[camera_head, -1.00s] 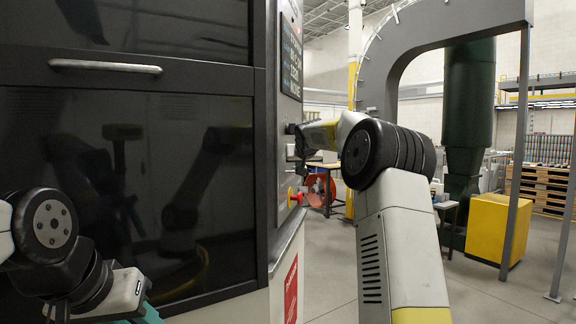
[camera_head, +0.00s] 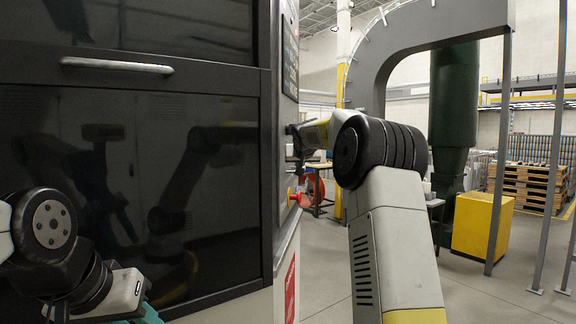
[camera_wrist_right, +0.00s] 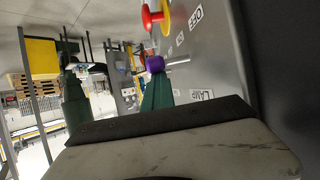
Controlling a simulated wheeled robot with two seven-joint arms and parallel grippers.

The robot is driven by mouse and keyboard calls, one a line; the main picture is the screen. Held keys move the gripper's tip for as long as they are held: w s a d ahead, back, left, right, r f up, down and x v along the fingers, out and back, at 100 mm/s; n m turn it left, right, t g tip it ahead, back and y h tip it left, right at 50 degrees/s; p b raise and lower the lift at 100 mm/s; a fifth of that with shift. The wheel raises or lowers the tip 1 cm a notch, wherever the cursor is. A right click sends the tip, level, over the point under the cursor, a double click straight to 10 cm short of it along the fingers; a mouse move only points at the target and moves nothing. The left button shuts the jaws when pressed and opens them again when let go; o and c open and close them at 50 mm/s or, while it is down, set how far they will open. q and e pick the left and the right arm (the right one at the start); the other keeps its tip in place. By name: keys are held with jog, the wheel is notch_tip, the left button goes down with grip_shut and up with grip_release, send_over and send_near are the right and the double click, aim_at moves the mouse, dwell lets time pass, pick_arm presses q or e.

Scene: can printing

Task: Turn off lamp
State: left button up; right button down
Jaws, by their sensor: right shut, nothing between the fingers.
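The machine's side panel (camera_wrist_right: 215,60) carries a "LAMP" label (camera_wrist_right: 202,95) and an "OFF" label (camera_wrist_right: 196,14). A silver switch lever (camera_wrist_right: 179,61) sticks out of the panel near the "LAMP" label. My right gripper (camera_wrist_right: 155,64) is shut and empty, with green fingers and a purple tip. The tip is beside the end of the lever; I cannot tell whether they touch. In the head view the right gripper (camera_head: 298,145) is at the panel's edge, and the switch is hidden. My left arm is at the lower left, its fingertips out of frame.
A red button on a yellow base (camera_wrist_right: 153,17) juts from the panel near the gripper; it also shows in the head view (camera_head: 293,196). The dark-windowed machine (camera_head: 140,180) fills the left. A yellow bin (camera_head: 480,224) and grey posts stand behind at right. Open floor lies between.

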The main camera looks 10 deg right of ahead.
jog(key=shift+s+a+f, duration=0.15)
jog(key=shift+s+a, duration=0.4)
jog(key=shift+s, duration=0.2)
jog(key=shift+w+d, duration=0.1)
jog(key=shift+w, duration=0.75)
jog(key=d+v, duration=0.1)
jog(key=v, duration=0.6)
jog(key=shift+s+a, duration=0.4)
jog(key=shift+a, duration=0.1)
jog(key=shift+s, duration=0.1)
